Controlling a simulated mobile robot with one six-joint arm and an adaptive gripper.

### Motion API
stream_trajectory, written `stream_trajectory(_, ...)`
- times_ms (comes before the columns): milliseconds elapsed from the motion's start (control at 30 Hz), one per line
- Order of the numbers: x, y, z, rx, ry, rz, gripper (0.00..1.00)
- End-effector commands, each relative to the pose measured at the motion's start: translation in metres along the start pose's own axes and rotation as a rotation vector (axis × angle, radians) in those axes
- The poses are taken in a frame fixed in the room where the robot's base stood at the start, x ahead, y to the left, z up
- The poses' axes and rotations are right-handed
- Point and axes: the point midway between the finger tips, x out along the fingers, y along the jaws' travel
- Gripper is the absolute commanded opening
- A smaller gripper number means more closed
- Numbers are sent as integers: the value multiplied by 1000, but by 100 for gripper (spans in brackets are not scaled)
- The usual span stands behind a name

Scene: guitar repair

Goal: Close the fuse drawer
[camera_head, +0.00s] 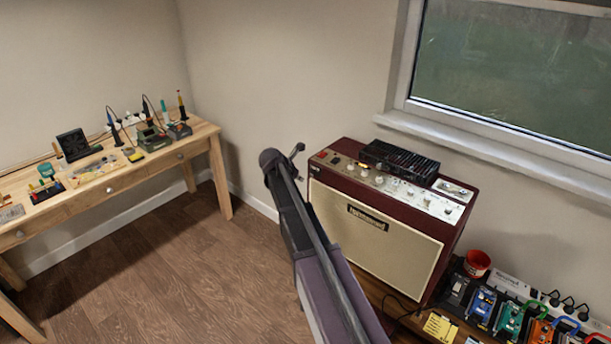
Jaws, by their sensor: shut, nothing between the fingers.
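No fuse drawer can be made out for certain in the head view. A maroon amplifier (375,234) with a cream front stands right of the middle, with knobs along its top panel. My gripper (299,149) is shut and empty, small in the picture, just left of the amplifier's top left corner. It looks apart from the amplifier, but the depth is hard to judge. My arm crosses the lower middle and hides part of the amplifier's left side.
A black slotted unit (399,162) lies on the amplifier. A wooden workbench (215,135) with soldering tools stands at the left; its front drawers (125,181) look shut. Several pedals (510,320) and a red cup (477,263) sit at the lower right. The brown floor (160,270) between is clear.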

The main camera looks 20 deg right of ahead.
Motion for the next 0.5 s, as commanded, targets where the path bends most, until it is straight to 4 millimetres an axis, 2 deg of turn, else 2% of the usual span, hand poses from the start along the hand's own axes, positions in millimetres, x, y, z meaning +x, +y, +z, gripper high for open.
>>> stream_trajectory(33, -10, 0, 3, -1, 0, 1, 0)
stream_trajectory(500, -62, -1, 3, 0, 2, 0, 0)
